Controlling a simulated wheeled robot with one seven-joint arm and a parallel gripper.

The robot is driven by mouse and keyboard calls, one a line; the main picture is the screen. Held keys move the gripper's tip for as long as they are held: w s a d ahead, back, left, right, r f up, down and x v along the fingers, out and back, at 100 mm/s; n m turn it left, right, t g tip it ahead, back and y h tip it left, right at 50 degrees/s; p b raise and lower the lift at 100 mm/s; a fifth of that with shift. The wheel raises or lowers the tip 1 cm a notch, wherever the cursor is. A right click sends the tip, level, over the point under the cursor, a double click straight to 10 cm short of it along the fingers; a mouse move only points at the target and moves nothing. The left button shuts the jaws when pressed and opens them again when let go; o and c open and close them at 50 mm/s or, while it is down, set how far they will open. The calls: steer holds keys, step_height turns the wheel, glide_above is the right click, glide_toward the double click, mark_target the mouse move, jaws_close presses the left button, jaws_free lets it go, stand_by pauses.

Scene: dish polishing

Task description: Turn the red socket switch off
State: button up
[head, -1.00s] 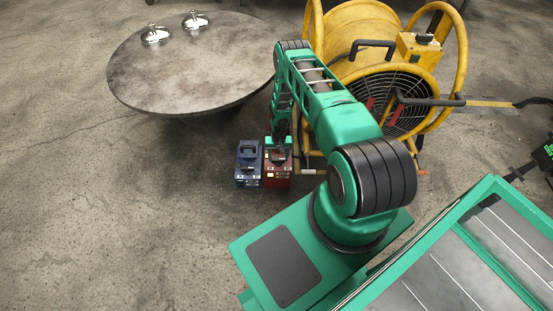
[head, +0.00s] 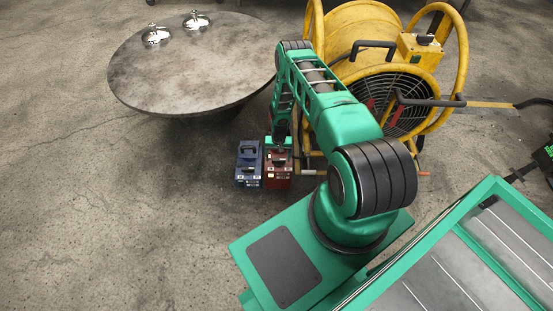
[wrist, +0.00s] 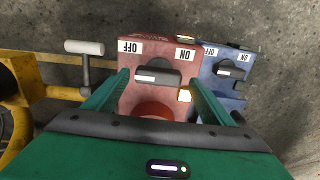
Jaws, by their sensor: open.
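The red socket box (head: 278,171) stands on the floor below my gripper (head: 279,143) in the head view. In the wrist view the red box (wrist: 150,55) fills the middle, with OFF on the left and ON on the right, both upside down. Its dark switch knob (wrist: 158,77) lies crosswise, with a white mark towards the left. My gripper (wrist: 158,76) is open, one green finger on each side of the knob. Contact with the knob cannot be made out.
A blue box (head: 248,164) with its own knob (wrist: 231,70) stands close beside the red one. A yellow cable reel (head: 380,70) stands behind and right. A round table (head: 190,80) with two shiny dishes is at back left. The floor at left is clear.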

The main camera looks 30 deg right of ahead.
mark_target(278, 159)
step_height(278, 159, up, 11)
steer(key=shift+f, duration=0.15)
stand_by(0.4)
stand_by(0.5)
